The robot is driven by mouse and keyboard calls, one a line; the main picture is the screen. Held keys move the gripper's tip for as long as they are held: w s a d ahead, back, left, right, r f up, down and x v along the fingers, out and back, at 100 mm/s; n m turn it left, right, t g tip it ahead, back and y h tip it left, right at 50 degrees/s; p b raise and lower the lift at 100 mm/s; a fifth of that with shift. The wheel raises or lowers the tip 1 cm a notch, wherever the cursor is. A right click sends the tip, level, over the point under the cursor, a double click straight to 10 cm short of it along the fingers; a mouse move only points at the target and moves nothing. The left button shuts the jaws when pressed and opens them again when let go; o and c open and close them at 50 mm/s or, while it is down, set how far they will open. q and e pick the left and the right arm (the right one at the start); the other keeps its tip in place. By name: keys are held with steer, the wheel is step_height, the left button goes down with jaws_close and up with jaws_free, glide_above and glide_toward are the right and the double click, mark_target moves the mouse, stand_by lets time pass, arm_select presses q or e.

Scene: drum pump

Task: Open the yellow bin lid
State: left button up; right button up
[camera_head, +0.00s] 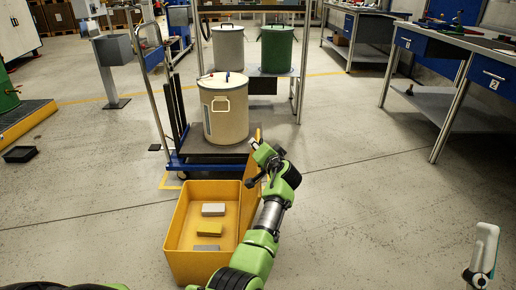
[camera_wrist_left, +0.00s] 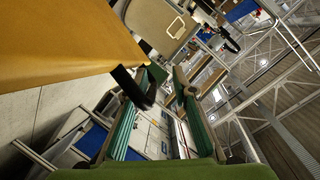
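The yellow bin (camera_head: 174,246) stands on the floor, its top uncovered, with several small blocks inside. Its yellow lid (camera_head: 252,172) stands up steeply along the bin's right side, partly hidden by my arm. My left gripper (camera_head: 262,152) is beside the lid's upper edge. In the left wrist view the lid (camera_wrist_left: 60,42) fills the upper left. There the left gripper (camera_wrist_left: 158,95) has its fingers apart with nothing between them. One dark fingertip is close to the lid's edge; I cannot tell if they touch. My right gripper is not in view.
A beige drum (camera_head: 222,115) stands on a blue-framed cart (camera_head: 190,160) just behind the bin. White and green drums stand on a rack (camera_head: 262,85) farther back. Workbenches (camera_head: 465,60) line the right. A pale upright object (camera_head: 484,255) is at lower right.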

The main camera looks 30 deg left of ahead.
arm_select(q)
steer(key=v, duration=0.7)
steer(key=shift+s+d, duration=0.1)
steer(key=shift+d, duration=0.05)
